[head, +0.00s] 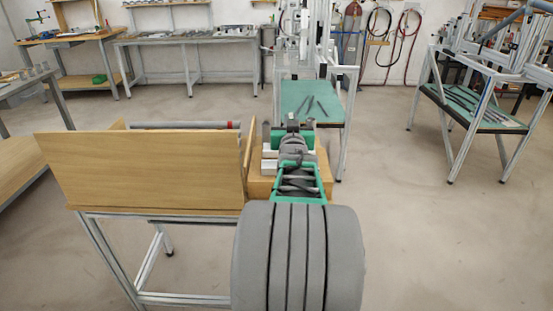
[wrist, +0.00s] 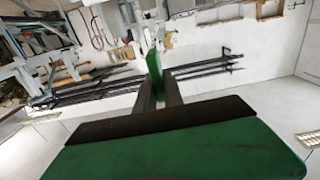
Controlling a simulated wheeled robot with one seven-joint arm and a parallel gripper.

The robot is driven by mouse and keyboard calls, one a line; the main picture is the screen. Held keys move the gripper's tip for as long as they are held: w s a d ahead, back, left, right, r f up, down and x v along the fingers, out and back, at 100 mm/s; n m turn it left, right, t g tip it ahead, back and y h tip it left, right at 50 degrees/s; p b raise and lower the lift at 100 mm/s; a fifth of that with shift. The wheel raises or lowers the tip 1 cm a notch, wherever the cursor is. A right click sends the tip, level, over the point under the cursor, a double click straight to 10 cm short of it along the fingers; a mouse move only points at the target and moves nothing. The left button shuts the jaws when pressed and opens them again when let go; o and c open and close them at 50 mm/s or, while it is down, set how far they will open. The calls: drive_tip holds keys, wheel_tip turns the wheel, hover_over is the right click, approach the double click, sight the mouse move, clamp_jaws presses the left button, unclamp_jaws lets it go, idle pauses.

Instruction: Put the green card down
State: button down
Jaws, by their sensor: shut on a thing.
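In the wrist view, the green card (wrist: 154,68) shows as a thin, narrow green piece, seen nearly edge-on and standing roughly upright. It is between the two grey fingers of my gripper (wrist: 158,84), which is shut on it. The wide green and dark surface filling the bottom of the wrist view looks like my own gripper body. In the head view, my gripper (head: 292,124) is at the far end of my outstretched arm, and I cannot make out the card there. What lies directly under the card is not clear.
A wooden-panelled bench (head: 150,170) stands left of my arm, with a grey roller (head: 185,125) behind its front panel. A wooden block (head: 262,188) is under my arm. A green-topped metal stand (head: 325,92) with dark rods is beyond my gripper. Open floor (head: 400,220) lies right.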

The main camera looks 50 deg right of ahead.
wheel_tip(320, 180, down, 10)
drive_tip(key=shift+b, duration=0.35)
drive_tip(key=shift+f, duration=0.2)
drive_tip(key=c, duration=1.5)
unclamp_jaws()
drive_tip(key=shift+o, duration=0.2)
